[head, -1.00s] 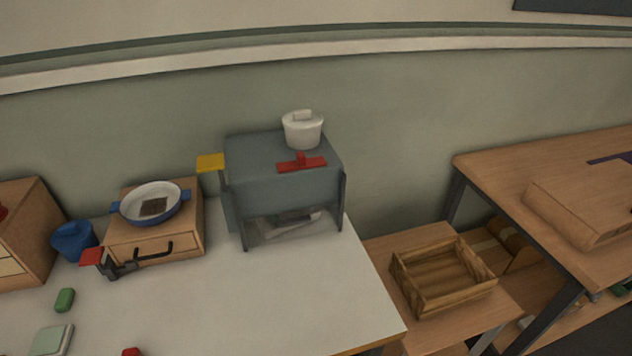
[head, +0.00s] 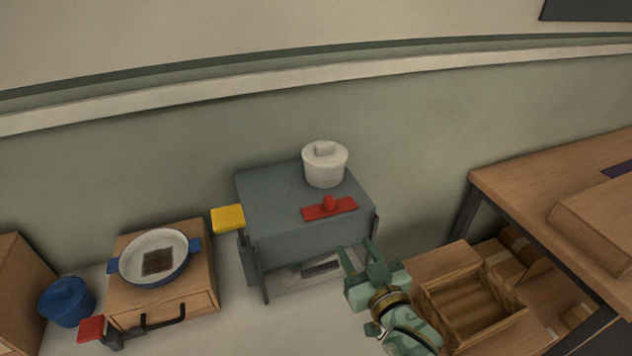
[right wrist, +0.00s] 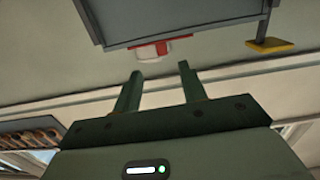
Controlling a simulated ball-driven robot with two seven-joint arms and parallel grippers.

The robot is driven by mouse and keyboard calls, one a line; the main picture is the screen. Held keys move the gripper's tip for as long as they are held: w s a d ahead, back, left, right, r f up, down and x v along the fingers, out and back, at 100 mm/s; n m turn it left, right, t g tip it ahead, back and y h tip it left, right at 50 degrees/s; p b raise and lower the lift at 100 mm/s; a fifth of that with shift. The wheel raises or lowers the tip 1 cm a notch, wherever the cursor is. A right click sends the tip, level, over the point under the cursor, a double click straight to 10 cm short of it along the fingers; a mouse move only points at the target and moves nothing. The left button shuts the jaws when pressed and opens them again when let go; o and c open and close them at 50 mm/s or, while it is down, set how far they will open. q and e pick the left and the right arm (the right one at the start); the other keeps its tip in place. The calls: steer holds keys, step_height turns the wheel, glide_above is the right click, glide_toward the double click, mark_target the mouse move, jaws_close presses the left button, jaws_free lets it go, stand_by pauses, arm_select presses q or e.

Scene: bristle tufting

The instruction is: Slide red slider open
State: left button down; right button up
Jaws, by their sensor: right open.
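The red slider (head: 329,209) is a flat red bar with a small raised knob, on the top front edge of a grey box-like machine (head: 283,197). My right gripper (head: 358,254) is in front of and below the slider, near the machine's right front corner, apart from it. It is open and empty. In the right wrist view its two fingers (right wrist: 160,82) point toward the red slider (right wrist: 168,46), which shows beside the grey machine (right wrist: 170,18). My left gripper is not in view.
A blue-rimmed pan (head: 154,257) rests on a wooden drawer box (head: 196,290). A wooden crate (head: 470,302) lies right of my right arm.

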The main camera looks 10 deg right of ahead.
steer(key=w+r, duration=0.1)
steer(key=b, duration=0.1)
glide_toward(326, 197)
steer(key=w+f, duration=0.1)
steer(key=w, duration=0.3)
steer(key=w+a+b, duration=0.1)
steer(key=w, duration=0.2)
steer(key=w+b, duration=0.1)
steer(key=w, duration=0.2)
steer(key=shift+a+f, duration=0.15)
steer(key=shift+w+a, duration=0.15)
steer(key=shift+w, duration=0.4)
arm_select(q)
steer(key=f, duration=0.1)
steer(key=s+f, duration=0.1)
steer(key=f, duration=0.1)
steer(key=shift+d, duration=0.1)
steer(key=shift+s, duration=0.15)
arm_select(e)
jaws_close()
